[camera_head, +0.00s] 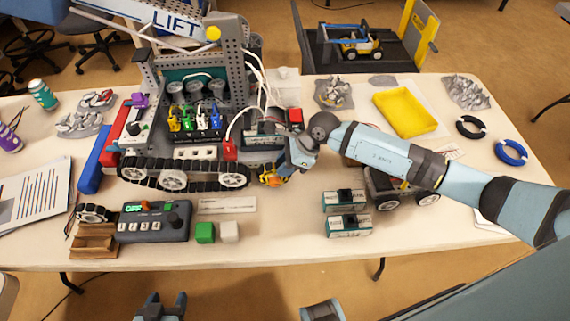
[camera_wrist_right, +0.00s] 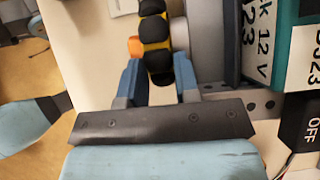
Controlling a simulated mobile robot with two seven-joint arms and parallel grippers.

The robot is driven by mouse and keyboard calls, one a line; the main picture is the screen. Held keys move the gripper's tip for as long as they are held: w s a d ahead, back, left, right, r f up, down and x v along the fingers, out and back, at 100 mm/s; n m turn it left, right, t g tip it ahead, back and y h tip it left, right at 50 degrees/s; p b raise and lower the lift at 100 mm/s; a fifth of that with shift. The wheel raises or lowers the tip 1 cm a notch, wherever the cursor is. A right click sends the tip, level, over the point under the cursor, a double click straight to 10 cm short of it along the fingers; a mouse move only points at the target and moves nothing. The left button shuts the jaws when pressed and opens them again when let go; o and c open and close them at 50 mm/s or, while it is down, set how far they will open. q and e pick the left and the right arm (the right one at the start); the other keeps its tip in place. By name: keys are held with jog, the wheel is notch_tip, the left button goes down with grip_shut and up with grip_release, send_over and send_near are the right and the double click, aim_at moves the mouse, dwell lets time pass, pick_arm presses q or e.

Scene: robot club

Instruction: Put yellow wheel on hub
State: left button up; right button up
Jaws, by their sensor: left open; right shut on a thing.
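My right gripper (camera_wrist_right: 158,75) is shut on the yellow wheel (camera_wrist_right: 155,38), which has black tread blocks and shows edge-on between the blue fingertips. In the head view the right gripper (camera_head: 286,170) is beside the right end of the tracked robot (camera_head: 185,155), with the yellow wheel (camera_head: 270,178) low at its tip. The hub is not clearly visible. My left gripper (camera_head: 162,306) is open and empty at the bottom edge, in front of the table.
A teal-labelled battery (camera_wrist_right: 285,45) is close on the right in the wrist view. A small wheeled cart (camera_head: 400,190) is partly under my right arm. Two battery packs (camera_head: 346,226), a green cube (camera_head: 205,232) and a controller (camera_head: 152,222) lie in front. A yellow tray (camera_head: 406,112) is at right.

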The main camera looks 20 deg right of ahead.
jog(key=o, duration=1)
jog(key=shift+d+r, duration=0.1)
jog(key=shift+c, duration=0.2)
jog(key=shift+r, duration=0.1)
jog(key=shift+w, duration=0.15)
jog(key=shift+r, duration=0.1)
